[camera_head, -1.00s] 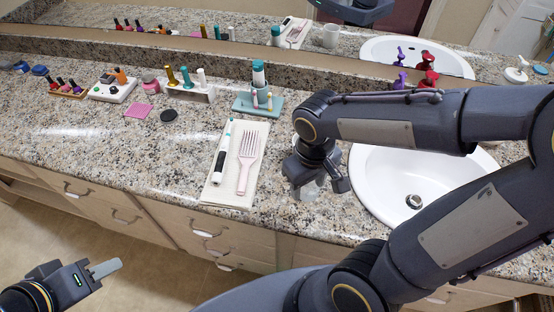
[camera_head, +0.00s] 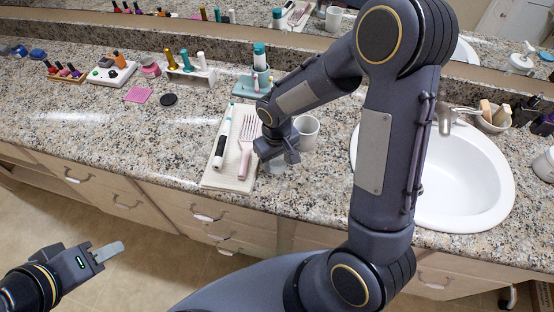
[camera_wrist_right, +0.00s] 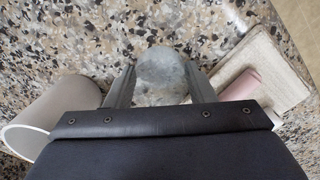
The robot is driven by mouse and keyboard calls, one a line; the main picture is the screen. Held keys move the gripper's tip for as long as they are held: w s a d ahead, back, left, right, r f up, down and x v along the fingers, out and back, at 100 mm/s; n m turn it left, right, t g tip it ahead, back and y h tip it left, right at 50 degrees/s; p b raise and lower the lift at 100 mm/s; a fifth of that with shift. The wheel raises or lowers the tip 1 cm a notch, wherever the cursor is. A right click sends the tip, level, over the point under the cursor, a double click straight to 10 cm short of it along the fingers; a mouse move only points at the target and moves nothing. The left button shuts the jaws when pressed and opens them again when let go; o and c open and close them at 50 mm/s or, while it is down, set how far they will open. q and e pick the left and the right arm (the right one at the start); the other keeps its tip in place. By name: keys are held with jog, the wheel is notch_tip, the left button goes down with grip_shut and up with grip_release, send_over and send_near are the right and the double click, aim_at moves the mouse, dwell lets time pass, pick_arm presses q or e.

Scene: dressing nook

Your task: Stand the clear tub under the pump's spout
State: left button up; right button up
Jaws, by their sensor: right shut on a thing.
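The clear tub (camera_wrist_right: 160,76) shows as a pale see-through shape between the two fingers of my right gripper (camera_wrist_right: 161,88) in the right wrist view. In the head view the tub (camera_head: 278,170) is small and mostly hidden below my right gripper (camera_head: 277,157), at the counter's front. My right gripper is shut on it; whether its base touches the counter I cannot tell. A white pump-like dispenser (camera_head: 521,63) shows at the upper right, seemingly a mirror reflection. I cannot clearly make out its spout. My left gripper (camera_head: 106,252) hangs before the drawers, away from the counter, seen edge-on.
A white cup (camera_head: 307,132) stands close beside my right gripper. A cream mat (camera_head: 230,181) with a pink comb (camera_head: 245,150) lies on its left. The sink (camera_head: 480,195) is to the right, partly behind my arm. Open counter (camera_head: 120,165) lies left.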

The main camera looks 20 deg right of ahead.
jog(key=shift+f, duration=0.15)
jog(key=shift+f, duration=0.2)
jog(key=o, duration=0.9)
jog(key=shift+o, duration=0.2)
jog(key=shift+r, duration=0.1)
